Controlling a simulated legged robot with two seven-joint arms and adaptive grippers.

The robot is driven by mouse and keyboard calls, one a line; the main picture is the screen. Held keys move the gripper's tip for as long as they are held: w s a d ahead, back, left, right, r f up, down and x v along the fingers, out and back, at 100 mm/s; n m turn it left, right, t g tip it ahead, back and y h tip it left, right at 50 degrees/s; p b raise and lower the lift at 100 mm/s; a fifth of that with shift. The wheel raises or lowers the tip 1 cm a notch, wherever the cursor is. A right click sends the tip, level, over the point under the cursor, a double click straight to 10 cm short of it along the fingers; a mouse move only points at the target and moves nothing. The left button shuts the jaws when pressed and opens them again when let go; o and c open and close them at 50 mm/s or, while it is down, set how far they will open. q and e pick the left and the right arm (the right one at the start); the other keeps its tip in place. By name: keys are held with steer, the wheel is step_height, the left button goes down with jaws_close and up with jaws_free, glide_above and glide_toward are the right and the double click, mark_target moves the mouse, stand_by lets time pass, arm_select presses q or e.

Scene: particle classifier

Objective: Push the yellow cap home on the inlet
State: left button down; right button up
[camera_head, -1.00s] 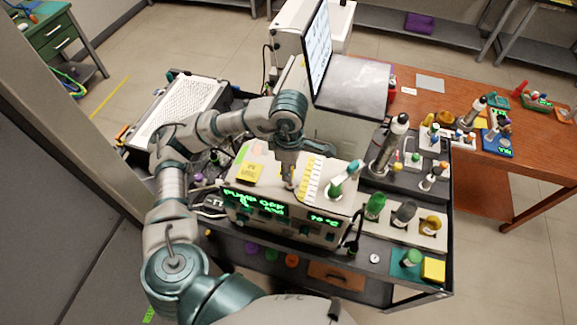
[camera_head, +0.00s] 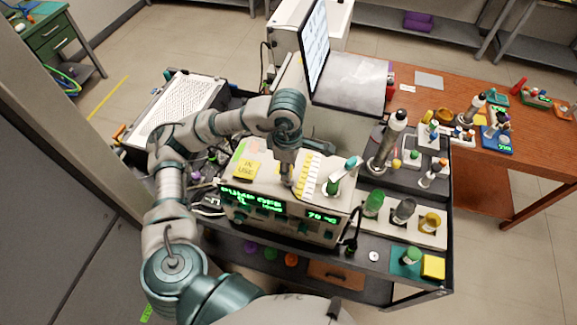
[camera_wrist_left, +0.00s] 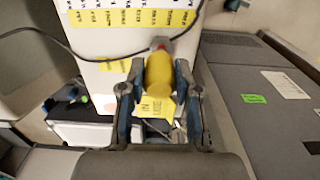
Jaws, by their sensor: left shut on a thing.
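In the left wrist view, my left gripper (camera_wrist_left: 156,98) is shut on the yellow cap (camera_wrist_left: 158,76). A small red and grey piece (camera_wrist_left: 160,44) shows at the cap's far end; I cannot tell whether it is the inlet or part of the cap. In the head view, my left gripper (camera_head: 287,180) points down over the top of the pale instrument box (camera_head: 240,190) with green displays. The cap is not clear there, and I cannot make out the inlet or whether the cap touches it. My right gripper is not in view.
A row of yellow and white tabs (camera_head: 307,176) lies just right of the gripper. A green-capped bottle (camera_head: 333,186) and a rack of coloured bottles (camera_head: 403,210) stand further right. A yellow note (camera_head: 247,170) lies on the box's left. A monitor (camera_head: 315,45) rises behind.

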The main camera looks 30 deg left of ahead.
arm_select(q)
steer(key=shift+r, duration=0.2)
stand_by(0.3)
steer(key=shift+d, duration=0.25)
stand_by(0.6)
stand_by(0.7)
steer(key=shift+f+b, duration=0.15)
steer(key=shift+b, duration=0.15)
steer(key=shift+f+b, duration=1.35)
steer(key=shift+b, duration=0.05)
